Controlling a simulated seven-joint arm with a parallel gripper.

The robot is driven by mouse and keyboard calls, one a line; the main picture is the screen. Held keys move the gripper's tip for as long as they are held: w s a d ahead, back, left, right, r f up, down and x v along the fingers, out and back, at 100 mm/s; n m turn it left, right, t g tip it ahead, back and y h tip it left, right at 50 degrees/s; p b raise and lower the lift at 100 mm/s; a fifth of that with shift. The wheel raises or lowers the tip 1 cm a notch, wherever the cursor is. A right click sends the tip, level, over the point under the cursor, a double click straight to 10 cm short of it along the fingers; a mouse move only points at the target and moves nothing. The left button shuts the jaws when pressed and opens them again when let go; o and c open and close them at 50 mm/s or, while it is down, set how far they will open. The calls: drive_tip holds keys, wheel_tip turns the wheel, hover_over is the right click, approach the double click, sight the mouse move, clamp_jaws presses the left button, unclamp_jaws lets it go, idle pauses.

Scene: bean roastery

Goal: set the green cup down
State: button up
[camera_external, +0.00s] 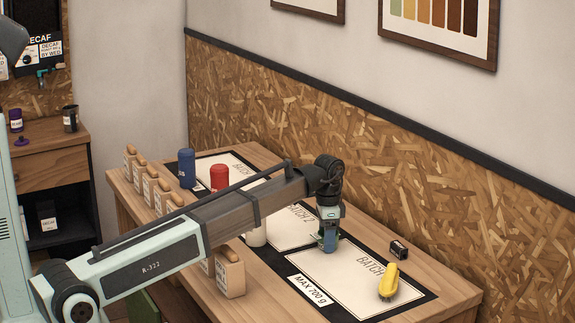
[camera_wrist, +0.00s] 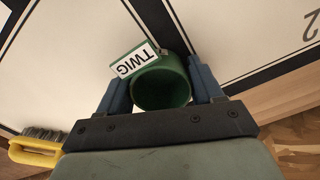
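The green cup (camera_wrist: 172,72) carries a white label reading TWIG and lies between the two blue fingers of my gripper (camera_wrist: 164,88) in the wrist view. The fingers press against its opposite sides, and I look into its open mouth. In the external view my gripper (camera_external: 328,238) points down low over the mat near the border of the BATCH 2 and BATCH 3 panels (camera_external: 335,278). The cup is mostly hidden there, and I cannot tell whether its base touches the mat.
A yellow-handled brush (camera_external: 388,282) lies on the BATCH 3 panel, with a small black box (camera_external: 399,248) behind it. A blue canister (camera_external: 187,168), a red canister (camera_external: 220,177) and a partly hidden white cup (camera_external: 256,236) stand further left.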

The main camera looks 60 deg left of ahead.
drive_tip(key=o, duration=0.4)
drive_tip(key=shift+o, duration=0.2)
wheel_tip(320, 180, up, 12)
drive_tip(key=shift+r, duration=0.2)
idle(0.3)
